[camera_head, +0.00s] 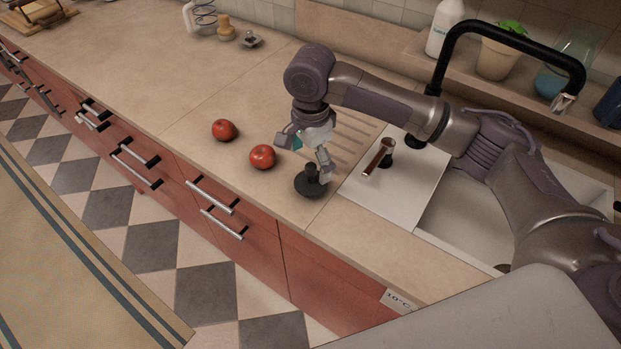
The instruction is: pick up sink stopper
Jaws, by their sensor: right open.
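The sink stopper (309,184) is a black disc with a short upright knob. It sits on the beige countertop, left of the sink board and near the counter's front edge. My right gripper (302,155) is open above and slightly behind the stopper. One finger hangs close to the knob; I cannot tell whether it touches. The other finger is to the left, near the tomatoes. Nothing shows between the fingers. My left gripper is not in the picture.
Two red tomatoes (262,157) (224,130) lie left of the stopper. The white sink (460,225), a white board (395,190) with a brown-handled item (378,158), and a black faucet (500,36) are to the right.

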